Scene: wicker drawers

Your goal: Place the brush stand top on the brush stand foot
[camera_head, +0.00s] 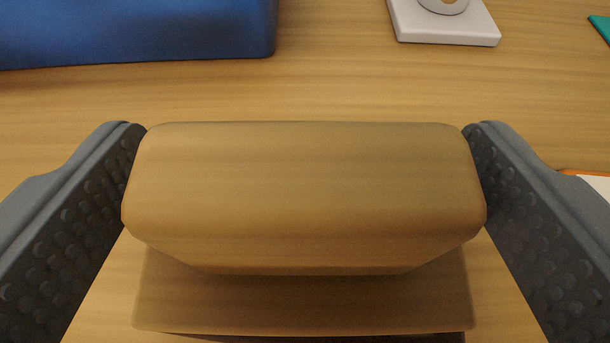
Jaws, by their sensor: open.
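A wood-coloured block (305,185) with rounded edges lies between the fingers of my gripper (305,135). It fills nearly the whole gap, and its ends come close to both dark studded finger pads; I cannot tell whether they touch. My gripper is open. A lower wooden-coloured part (300,303) shows under the block, and its near side is cut off by the picture's bottom. A white square base (445,30) with a round grey-white collar stands at the top right, cut off by the top edge; it may be the brush stand foot. I cannot tell which thing is the brush stand top.
A large blue object (140,30) stands at the upper left. A teal piece (603,28) shows at the right edge. A white item with an orange edge (592,180) is partly hidden by the right finger. The wooden surface (330,85) beyond the block is clear.

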